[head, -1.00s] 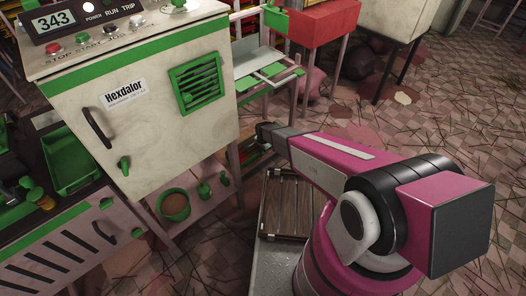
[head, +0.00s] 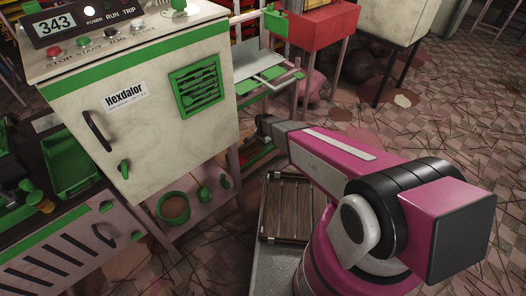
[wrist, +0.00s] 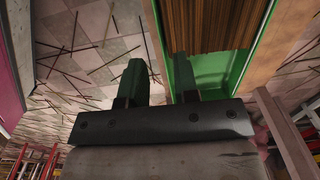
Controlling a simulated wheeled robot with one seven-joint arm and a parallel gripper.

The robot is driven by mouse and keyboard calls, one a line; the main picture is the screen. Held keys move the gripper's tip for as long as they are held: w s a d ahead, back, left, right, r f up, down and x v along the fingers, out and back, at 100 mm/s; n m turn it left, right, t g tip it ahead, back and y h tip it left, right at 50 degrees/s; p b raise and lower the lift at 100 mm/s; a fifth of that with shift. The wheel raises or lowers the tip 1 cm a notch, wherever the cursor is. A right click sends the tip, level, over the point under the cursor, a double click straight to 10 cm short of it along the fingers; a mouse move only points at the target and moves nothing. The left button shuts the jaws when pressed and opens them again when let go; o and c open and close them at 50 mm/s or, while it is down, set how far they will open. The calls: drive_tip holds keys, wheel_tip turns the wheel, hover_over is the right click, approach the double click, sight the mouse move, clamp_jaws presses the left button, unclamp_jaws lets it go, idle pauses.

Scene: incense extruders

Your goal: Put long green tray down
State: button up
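The long green tray (wrist: 211,72) shows in the wrist view, filled with thin brown sticks (wrist: 213,22). It lies along a tan board, with its near end bare green inside. My gripper (wrist: 158,78) has its two dark fingers apart, straddling the tray's left long wall. The right finger is over the inside of the tray and the left finger is outside it. A gap shows between the fingers; contact with the wall cannot be made out. In the head view my gripper reaches behind the cabinet's right side and its fingertips are hidden.
The pale Hexdalor cabinet (head: 150,120) stands close to the left of my arm. A slatted wooden rack (head: 288,205) is below the arm. A red stand (head: 318,27) is behind. A green bin (head: 70,172) is at the left. Open tiled floor lies to the right.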

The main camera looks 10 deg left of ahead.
drive_tip(key=s+d+r+n, duration=0.2)
drive_tip(key=s+d+r, duration=0.3)
drive_tip(key=d+r, duration=0.5)
drive_tip(key=s+d+r+n, duration=0.3)
drive_tip(key=s+d+r, duration=0.2)
drive_tip(key=d+r, duration=0.4)
drive_tip(key=s+d+r+n, duration=0.3)
drive_tip(key=s+d+r, duration=0.2)
drive_tip(key=d+r, duration=0.5)
wheel_tip(320, 180, up, 2)
drive_tip(key=shift+d+r, duration=0.1)
drive_tip(key=shift+d, duration=0.25)
drive_tip(key=shift+s, duration=0.1)
